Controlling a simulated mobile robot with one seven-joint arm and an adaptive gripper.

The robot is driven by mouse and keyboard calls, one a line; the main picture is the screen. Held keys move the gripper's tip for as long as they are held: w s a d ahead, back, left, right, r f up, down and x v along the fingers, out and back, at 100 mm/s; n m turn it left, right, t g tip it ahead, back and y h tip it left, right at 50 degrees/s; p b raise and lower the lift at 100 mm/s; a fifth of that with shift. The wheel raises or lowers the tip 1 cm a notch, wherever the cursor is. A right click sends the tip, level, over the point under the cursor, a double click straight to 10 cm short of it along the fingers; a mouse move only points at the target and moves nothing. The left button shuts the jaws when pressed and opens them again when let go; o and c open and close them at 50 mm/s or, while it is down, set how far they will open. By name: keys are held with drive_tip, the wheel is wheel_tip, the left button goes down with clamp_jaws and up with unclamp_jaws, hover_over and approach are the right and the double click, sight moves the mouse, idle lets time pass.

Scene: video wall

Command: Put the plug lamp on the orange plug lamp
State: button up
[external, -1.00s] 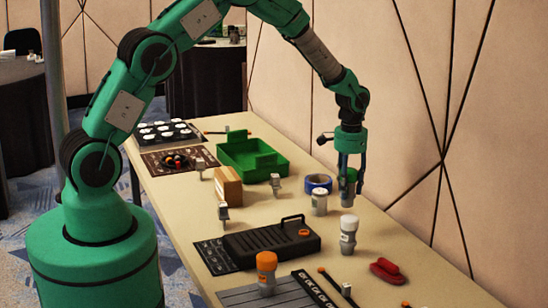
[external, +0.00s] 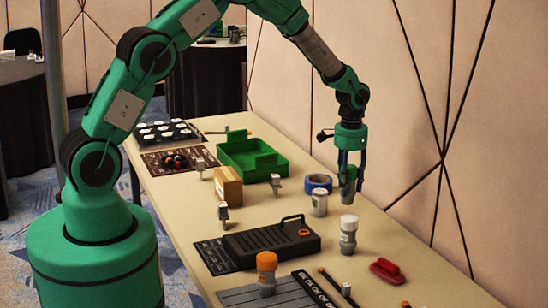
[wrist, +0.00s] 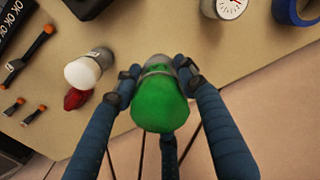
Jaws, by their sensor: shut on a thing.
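My gripper (external: 350,172) is shut on a green-topped plug lamp (wrist: 160,103) with a grey body. The lamp's grey body shows below the fingers in the external view (external: 349,190); it looks upright and held above the table near the wall side. The orange plug lamp (external: 266,262) stands upright at the front of the table, on a grey slatted panel (external: 240,297), apart from my gripper to the lower left. A white-topped plug lamp (external: 348,236) stands between them, just in front of my gripper. It also shows in the wrist view (wrist: 83,71).
A small gauge-faced canister (external: 319,204) and a blue tape roll (external: 318,182) stand just left of my gripper. A black case (external: 270,240) with a handle lies mid-table. A red object (external: 387,271) lies at the right; a green bin (external: 250,160) stands farther back.

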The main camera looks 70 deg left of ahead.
drive_tip(key=shift+r, duration=0.1)
drive_tip(key=s+d+r+m+p, duration=0.1)
drive_tip(key=s+d+r, duration=0.2)
drive_tip(key=s+d, duration=0.35)
drive_tip(key=s+d+r, duration=0.3)
drive_tip(key=s, duration=0.6)
drive_tip(key=s+d+r+m+p, duration=0.1)
drive_tip(key=s+d+r, duration=0.1)
drive_tip(key=s+d, duration=0.45)
drive_tip(key=s+d+m+p, duration=0.1)
drive_tip(key=s+d+m, duration=0.1)
drive_tip(key=s, duration=2.7)
drive_tip(key=shift+s+m, duration=0.3)
drive_tip(key=shift+s, duration=0.05)
drive_tip(key=shift+w+d+f, duration=0.1)
drive_tip(key=w+d+f+b, duration=0.1)
drive_tip(key=w+d, duration=0.2)
drive_tip(key=w, duration=1.1)
drive_tip(key=shift+w+d+f, duration=0.2)
drive_tip(key=shift+w+d, duration=0.1)
drive_tip(key=shift+w, duration=0.1)
